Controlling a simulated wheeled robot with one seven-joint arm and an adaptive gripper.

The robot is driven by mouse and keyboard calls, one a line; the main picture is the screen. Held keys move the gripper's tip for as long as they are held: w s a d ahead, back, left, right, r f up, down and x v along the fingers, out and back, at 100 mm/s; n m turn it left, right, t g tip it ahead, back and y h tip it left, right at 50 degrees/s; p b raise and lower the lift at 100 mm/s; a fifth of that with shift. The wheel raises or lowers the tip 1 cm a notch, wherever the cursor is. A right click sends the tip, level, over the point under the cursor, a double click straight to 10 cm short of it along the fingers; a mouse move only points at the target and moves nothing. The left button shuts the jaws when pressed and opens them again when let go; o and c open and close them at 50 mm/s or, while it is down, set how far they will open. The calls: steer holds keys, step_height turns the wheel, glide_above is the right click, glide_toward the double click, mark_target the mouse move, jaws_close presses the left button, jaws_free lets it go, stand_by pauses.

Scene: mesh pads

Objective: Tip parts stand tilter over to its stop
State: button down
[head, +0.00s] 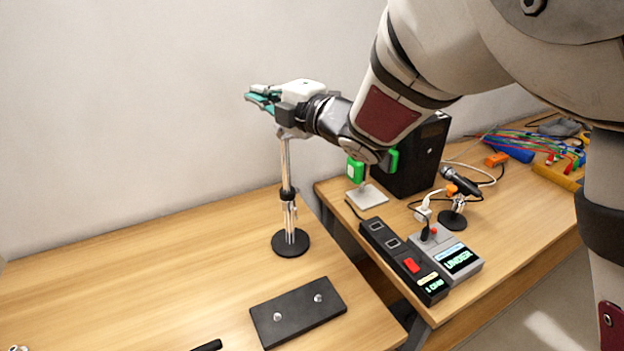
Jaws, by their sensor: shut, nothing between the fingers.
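A metal post stand (287,165) with a black round base (291,243) is upright on the left table; I take it as the parts stand, though no label shows. It has a black collar partway up. A small pale piece shows at the post's top, just under my gripper, and the tilter there is mostly hidden by the gripper. My gripper (262,98), with teal fingertips, is shut and empty at the top of the stand, pointing left. I cannot tell whether it touches the stand.
A black plate with two silver knobs (298,312) lies in front of the stand. A gap separates the right table, which holds a black box (419,158), a power strip (405,262), a grey device (452,262) and a microphone (461,182). The left table's left side is mostly clear.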

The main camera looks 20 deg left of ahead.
steer(key=shift+w+d+f, duration=0.15)
steer(key=shift+w+f, duration=0.05)
stand_by(0.3)
steer(key=shift+w+d+r+m+b, duration=0.2)
steer(key=shift+w+d+m+b, duration=0.25)
steer(key=shift+m+b, duration=0.45)
steer(key=w+d+f+m+t+b, duration=0.1)
steer(key=w+d+m+t+b, duration=0.1)
steer(key=m+b, duration=0.5)
steer(key=w+d+f+m+t+y+b, duration=0.1)
steer(key=w+d+m+t+b, duration=0.2)
steer(key=m+b, duration=0.4)
steer(key=w+d+b, duration=0.1)
steer(key=w+b, duration=0.1)
steer(key=b, duration=0.4)
steer(key=shift+w+d+f+m+t, duration=0.2)
steer(key=shift+w+f+m+t, duration=0.1)
steer(key=shift+w+m, duration=0.1)
steer(key=shift+m+b, duration=0.3)
steer(key=shift+b, duration=0.05)
stand_by(0.5)
